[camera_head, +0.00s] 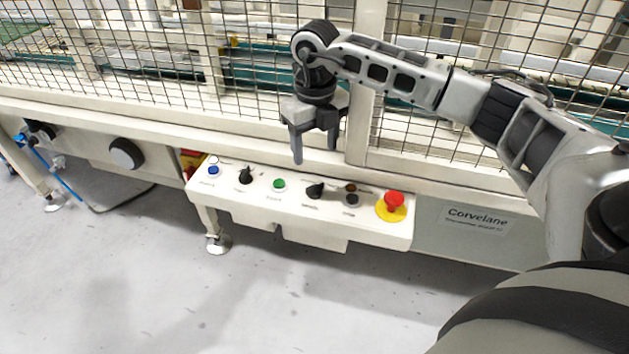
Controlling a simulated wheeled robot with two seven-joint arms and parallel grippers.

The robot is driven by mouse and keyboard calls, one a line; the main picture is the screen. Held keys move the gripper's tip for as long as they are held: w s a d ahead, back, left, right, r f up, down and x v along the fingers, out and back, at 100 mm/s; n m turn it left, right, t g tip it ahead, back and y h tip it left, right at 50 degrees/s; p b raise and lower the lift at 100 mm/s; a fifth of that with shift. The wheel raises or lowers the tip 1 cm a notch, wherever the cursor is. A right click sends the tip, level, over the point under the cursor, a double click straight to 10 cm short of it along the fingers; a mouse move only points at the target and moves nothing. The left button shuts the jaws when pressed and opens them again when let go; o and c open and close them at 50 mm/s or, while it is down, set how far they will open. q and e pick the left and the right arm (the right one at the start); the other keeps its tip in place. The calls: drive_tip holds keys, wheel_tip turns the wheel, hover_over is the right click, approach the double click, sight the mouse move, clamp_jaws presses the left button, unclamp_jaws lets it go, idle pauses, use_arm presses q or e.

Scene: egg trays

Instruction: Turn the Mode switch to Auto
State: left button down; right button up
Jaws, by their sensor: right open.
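A white control panel (290,213) juts out from the front of the machine. It carries two black rotary switches, one left of the green button (246,176) and one right of it (316,190). The printed labels are too small to read, so I cannot tell which is the Mode switch or its setting. My right gripper (314,154) is open and empty, pointing down above and behind the panel's middle in the picture, apart from the switches. My left gripper is out of view.
The panel also holds a blue button (213,170), a green button (279,185), a small dark control (352,200) and a red emergency stop (394,199) on a yellow base. A wire mesh guard (430,130) rises behind. Open floor (150,280) lies in front.

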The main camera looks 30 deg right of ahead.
sight(315, 185)
wheel_tip(315, 185, down, 10)
drive_tip(key=shift+r+b, duration=0.1)
drive_tip(key=shift+b, duration=0.2)
drive_tip(key=shift+c, duration=0.3)
drive_tip(key=c, duration=0.9)
